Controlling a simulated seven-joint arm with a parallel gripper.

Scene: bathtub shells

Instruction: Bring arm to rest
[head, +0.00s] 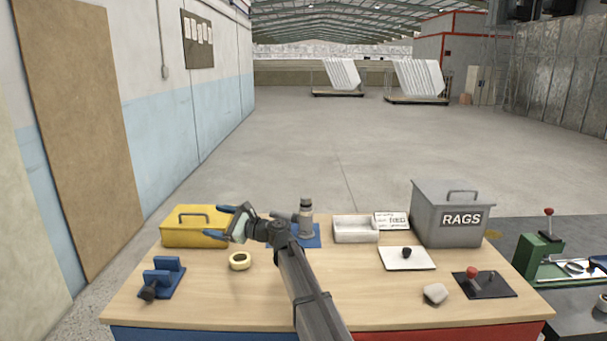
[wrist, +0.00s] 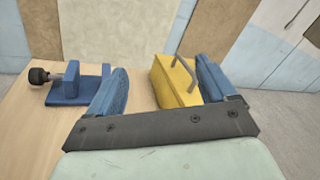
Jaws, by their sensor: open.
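My gripper (head: 226,222) is above the left part of the wooden bench (head: 330,290) in the head view, in front of the yellow toolbox. In the wrist view its two blue fingers (wrist: 165,90) stand wide apart with nothing gripped between them. The yellow toolbox (wrist: 176,82) with its grey handle shows beyond the fingers, partly hidden by the right one. The toolbox also shows in the head view (head: 190,238). My arm reaches in from the front edge of the bench and is bent to the left.
A bottle-like object (head: 306,218), white tray (head: 355,230), grey RAGS bin (head: 452,218), white board (head: 420,260), grey lump (head: 435,294) and black plate (head: 492,288) stand to the right.

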